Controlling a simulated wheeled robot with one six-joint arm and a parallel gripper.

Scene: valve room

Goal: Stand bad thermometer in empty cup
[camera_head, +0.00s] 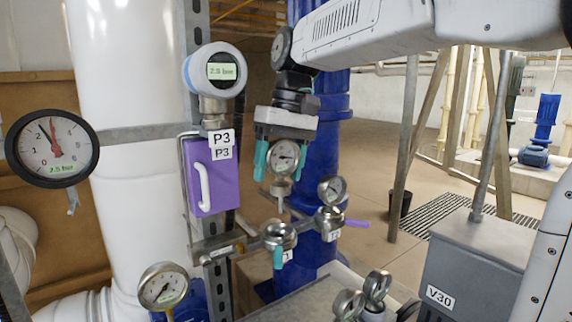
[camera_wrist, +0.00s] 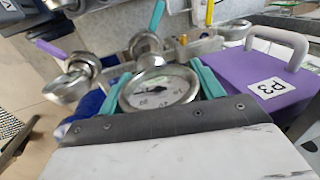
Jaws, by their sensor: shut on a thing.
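My gripper (camera_head: 271,160) has teal fingers and is shut on a round dial thermometer (camera_head: 285,157), one finger at each side of its metal case. A short thin stem shows below the case in the head view. In the wrist view the thermometer's white dial (camera_wrist: 158,92) faces the camera between the fingers; its reading is blurred. Below it in the head view are a round metal fitting with a teal handle (camera_head: 279,236) and one with a purple handle (camera_head: 330,220). The wrist view also shows the purple-handled fitting (camera_wrist: 70,86). I cannot tell which cup is empty.
A purple box with a white handle (camera_head: 205,178) hangs left of my gripper, under a digital gauge (camera_head: 214,70). A large dial (camera_head: 52,148) is at far left. A dial with a yellow stem (camera_head: 163,287) is low left. A grey V30 cabinet (camera_head: 470,270) stands at right.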

